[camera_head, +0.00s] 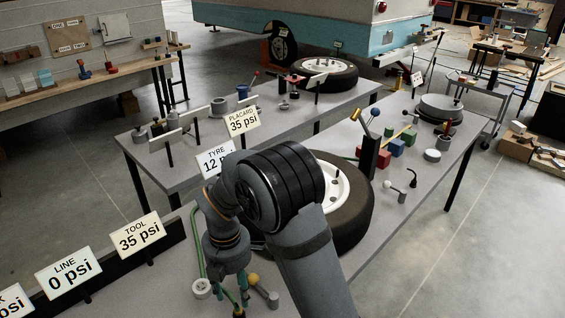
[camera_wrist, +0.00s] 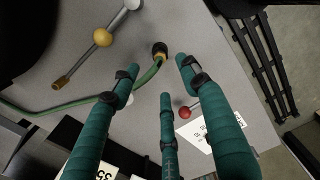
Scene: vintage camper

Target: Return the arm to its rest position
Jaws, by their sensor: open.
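My arm is bent over the near bench, with my gripper (camera_head: 240,297) low over its front part. In the wrist view my gripper (camera_wrist: 160,78) has three teal fingers spread apart, with nothing held between them. A green hose (camera_wrist: 70,107) ends in a dark fitting with a brass band (camera_wrist: 160,52), close to the fingertips; I cannot tell whether they touch. A tool with a yellow ball (camera_wrist: 102,37) and a brass tip lies beside it. The yellow ball also shows in the head view (camera_head: 253,280), right next to my gripper.
A tyre with a white rim (camera_head: 354,222) lies close behind my arm. Signs read TYRE (camera_head: 214,158), PLACARD 35 psi (camera_head: 243,122), TOOL 35 psi (camera_head: 137,234) and LINE 0 psi (camera_head: 68,272). Coloured blocks (camera_head: 397,147) and a dark post (camera_head: 369,150) stand farther back. Open floor (camera_head: 500,240) lies right.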

